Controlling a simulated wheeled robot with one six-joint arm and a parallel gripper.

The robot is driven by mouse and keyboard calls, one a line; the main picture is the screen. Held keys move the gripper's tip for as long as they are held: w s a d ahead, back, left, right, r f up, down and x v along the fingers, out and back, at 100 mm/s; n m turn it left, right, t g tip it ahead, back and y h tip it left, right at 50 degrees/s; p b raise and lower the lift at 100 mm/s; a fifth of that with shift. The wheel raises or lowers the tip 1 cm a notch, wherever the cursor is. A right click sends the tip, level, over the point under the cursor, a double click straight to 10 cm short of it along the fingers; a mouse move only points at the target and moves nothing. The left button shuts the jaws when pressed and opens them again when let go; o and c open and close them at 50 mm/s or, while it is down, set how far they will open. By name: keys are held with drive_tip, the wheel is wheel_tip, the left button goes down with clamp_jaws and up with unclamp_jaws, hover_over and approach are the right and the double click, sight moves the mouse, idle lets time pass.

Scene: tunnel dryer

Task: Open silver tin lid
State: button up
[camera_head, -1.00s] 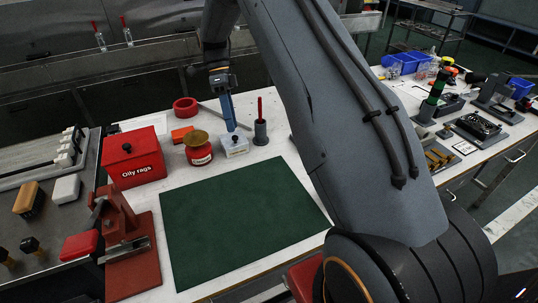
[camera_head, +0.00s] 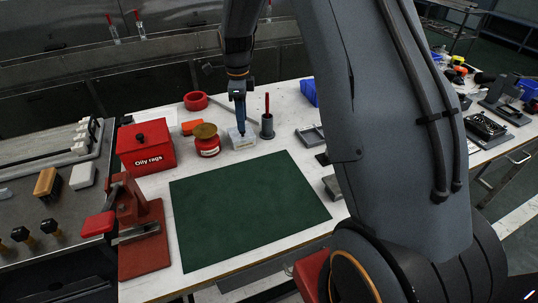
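A small pale silver tin (camera_head: 242,143) with a small label on its front stands on the white table, behind the green mat. My gripper (camera_head: 241,131) points straight down with its blue fingers at the top of the tin. The fingertips overlap the tin's upper part in the picture and hide the middle of its lid. I cannot tell whether they touch or grip the lid, or whether the fingers are apart. The lid appears to be on the tin.
A red jar with a brass-coloured lid (camera_head: 206,132) stands close left of the tin. A dark cup with a red-handled tool (camera_head: 267,125) stands close right. The red "Oily rags" box (camera_head: 146,148) is farther left. The green mat (camera_head: 245,205) in front is clear.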

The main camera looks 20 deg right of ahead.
wheel_tip(320, 180, up, 5)
drive_tip(key=shift+a+f+b, duration=0.1)
drive_tip(key=shift+a+b, duration=0.05)
drive_tip(key=shift+b, duration=0.3)
drive_tip(key=s+n, duration=2)
drive_tip(key=s, duration=0.5)
drive_tip(key=shift+r+t+p, duration=0.3)
drive_tip(key=shift+r+p, duration=0.1)
drive_tip(key=shift+p, duration=0.05)
drive_tip(key=shift+a, duration=0.1)
